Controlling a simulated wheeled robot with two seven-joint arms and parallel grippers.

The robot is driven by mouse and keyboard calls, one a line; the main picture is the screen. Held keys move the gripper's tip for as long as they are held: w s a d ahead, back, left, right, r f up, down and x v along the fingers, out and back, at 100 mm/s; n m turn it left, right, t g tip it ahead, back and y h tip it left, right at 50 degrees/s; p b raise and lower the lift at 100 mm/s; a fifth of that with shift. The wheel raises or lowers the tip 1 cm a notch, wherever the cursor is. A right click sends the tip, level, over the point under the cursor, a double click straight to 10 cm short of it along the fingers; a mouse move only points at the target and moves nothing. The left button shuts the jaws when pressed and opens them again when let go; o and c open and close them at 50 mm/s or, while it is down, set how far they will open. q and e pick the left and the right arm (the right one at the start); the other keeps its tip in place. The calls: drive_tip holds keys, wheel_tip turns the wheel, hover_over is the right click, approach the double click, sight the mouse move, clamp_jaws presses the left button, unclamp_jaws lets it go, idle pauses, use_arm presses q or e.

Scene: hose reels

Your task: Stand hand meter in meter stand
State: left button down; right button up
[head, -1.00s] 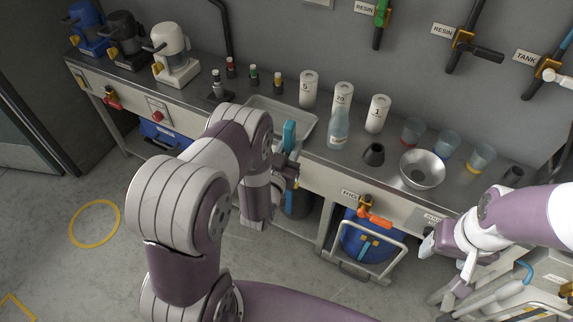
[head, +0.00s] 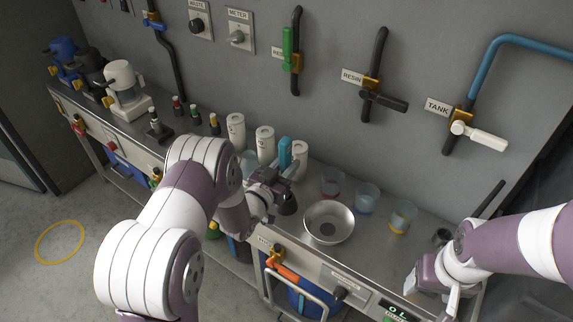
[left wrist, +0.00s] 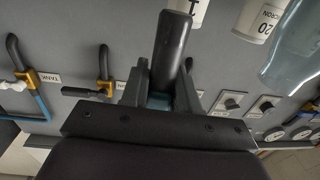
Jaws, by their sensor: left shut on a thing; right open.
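The hand meter (head: 285,152) has a blue upper part that sticks up above my left gripper (head: 272,184) in the head view. The gripper is shut on it and holds it roughly upright over the bench front. In the left wrist view a dark rounded cylinder of the meter (left wrist: 173,45) and a bit of blue show between the fingers (left wrist: 162,90). My right gripper (head: 432,284) is open and empty at the bench's right front.
White canisters (head: 265,143) and a clear bottle (left wrist: 292,60) stand close to my left gripper. Several beakers (head: 367,198) stand behind the bowl. Wall valves (head: 372,84) are above the bench.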

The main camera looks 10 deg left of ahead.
use_arm(q)
drive_tip(key=shift+s+d+f, duration=0.1)
drive_tip(key=shift+d, duration=0.25)
drive_tip(key=shift+a+f+b, duration=0.15)
drive_tip(key=shift+f+b, duration=0.5)
drive_tip(key=shift+b, duration=0.15)
wheel_tip(320, 180, down, 7)
drive_tip(key=b, duration=0.6)
drive_tip(key=shift+r, duration=0.1)
use_arm(e)
wheel_tip(320, 180, down, 8)
drive_tip(key=shift+d, duration=0.25)
drive_tip(key=shift+s+r, duration=0.1)
drive_tip(key=shift+r, duration=0.05)
use_arm(q)
drive_tip(key=c, duration=0.8)
unclamp_jaws()
